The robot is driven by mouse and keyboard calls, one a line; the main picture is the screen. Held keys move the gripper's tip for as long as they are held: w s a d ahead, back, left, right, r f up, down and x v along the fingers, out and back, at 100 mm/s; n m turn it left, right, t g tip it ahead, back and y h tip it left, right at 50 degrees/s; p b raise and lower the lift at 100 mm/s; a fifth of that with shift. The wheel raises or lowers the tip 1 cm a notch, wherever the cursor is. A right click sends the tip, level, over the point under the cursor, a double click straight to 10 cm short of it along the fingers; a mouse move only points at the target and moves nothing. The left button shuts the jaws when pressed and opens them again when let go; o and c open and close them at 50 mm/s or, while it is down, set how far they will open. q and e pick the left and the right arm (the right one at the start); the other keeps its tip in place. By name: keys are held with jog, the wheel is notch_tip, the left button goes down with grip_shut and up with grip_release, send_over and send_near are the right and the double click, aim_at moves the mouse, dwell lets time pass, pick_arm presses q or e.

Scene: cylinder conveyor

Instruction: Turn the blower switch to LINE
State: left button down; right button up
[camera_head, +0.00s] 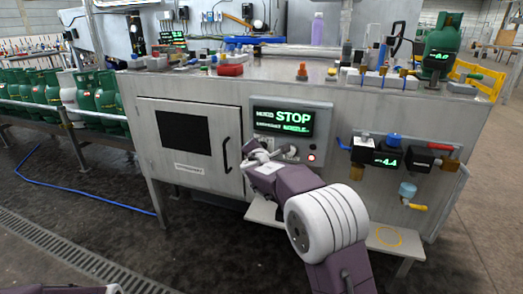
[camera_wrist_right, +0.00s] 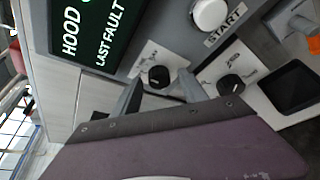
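The control panel (camera_head: 320,143) on the steel cabinet has a display (camera_head: 283,121) with STOP in large letters. In the right wrist view, a black rotary knob (camera_wrist_right: 159,77) on a white plate sits between the fingertips of my right gripper (camera_wrist_right: 162,80). The fingers stand apart, with gaps beside the knob. A second black knob (camera_wrist_right: 231,85) on another white plate lies right of the fingers. The plate labels are too small to read, so I cannot tell which knob is the blower switch. My right gripper (camera_head: 258,156) also shows at the panel's lower left. My left gripper is out of view.
A white button (camera_wrist_right: 210,14) marked START sits above the knobs. The cabinet door handle (camera_head: 227,155) is left of the gripper. A valve assembly (camera_head: 387,158) is mounted further right.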

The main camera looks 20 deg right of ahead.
jog(key=v, duration=0.9)
jog(key=shift+p, duration=0.3)
